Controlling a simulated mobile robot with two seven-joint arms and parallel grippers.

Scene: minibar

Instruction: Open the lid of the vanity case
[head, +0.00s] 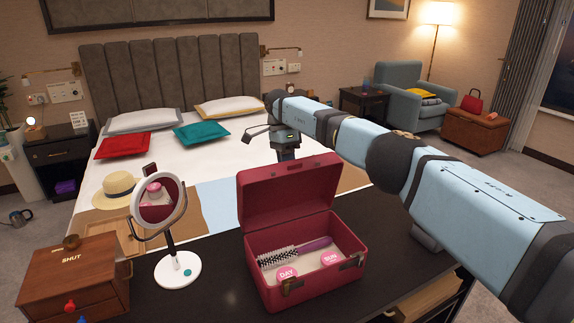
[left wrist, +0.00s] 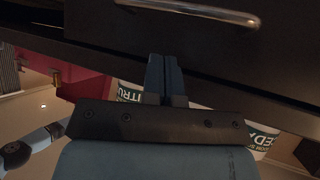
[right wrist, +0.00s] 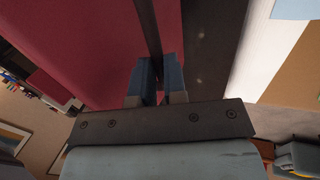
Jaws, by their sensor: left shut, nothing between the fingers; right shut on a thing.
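The red vanity case (head: 307,280) stands on the dark tabletop with its lid (head: 288,195) raised and leaning back. A hairbrush (head: 297,250) and pink-labelled items lie inside. My right arm reaches over from the right, and the lid hides its fingertips in the head view. In the right wrist view my right gripper (right wrist: 157,78) is shut on a thin dark edge beside a red surface (right wrist: 90,45), which looks like the lid.
A round mirror on a white stand (head: 178,270) stands left of the case. A wooden box with drawers (head: 72,280) sits at the far left. The bed (head: 225,150) lies behind the table. Bare tabletop (head: 228,290) shows between mirror and case.

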